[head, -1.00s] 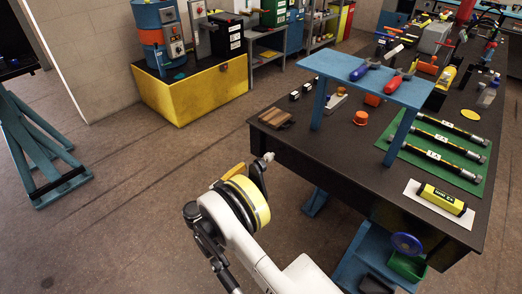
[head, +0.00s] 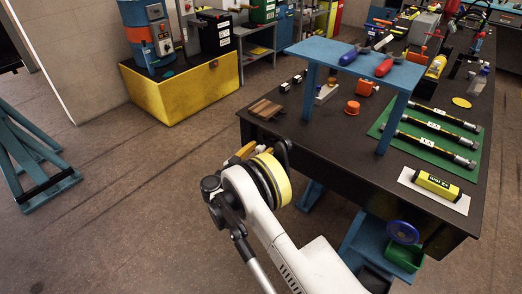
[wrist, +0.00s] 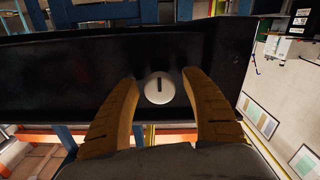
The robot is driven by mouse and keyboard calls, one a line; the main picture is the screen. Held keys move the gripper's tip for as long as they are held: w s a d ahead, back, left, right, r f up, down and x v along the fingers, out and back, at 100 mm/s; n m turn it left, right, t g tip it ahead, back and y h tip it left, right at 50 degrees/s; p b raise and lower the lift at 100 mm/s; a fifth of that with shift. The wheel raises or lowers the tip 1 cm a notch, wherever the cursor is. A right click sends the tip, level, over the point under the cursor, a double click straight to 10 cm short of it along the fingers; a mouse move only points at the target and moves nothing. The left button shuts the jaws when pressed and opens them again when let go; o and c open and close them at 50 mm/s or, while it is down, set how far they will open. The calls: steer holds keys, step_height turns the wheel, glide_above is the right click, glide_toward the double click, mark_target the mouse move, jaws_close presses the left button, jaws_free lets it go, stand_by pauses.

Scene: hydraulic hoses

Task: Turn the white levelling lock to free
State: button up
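In the head view my gripper (head: 243,153) is at the bench's near left corner, partly hidden by my wrist, and the lock is hidden there.
On the bench are a wooden block (head: 265,109), a blue raised shelf (head: 355,62) with red and blue tools, an orange cap (head: 352,107) and a green mat (head: 425,140) with hoses.

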steer(key=c, duration=1.2)
steer(key=shift+n, duration=0.3)
steer(key=n, duration=0.3)
steer(key=shift+n, duration=0.4)
steer(key=n, duration=0.9)
steer(key=shift+n, duration=2.2)
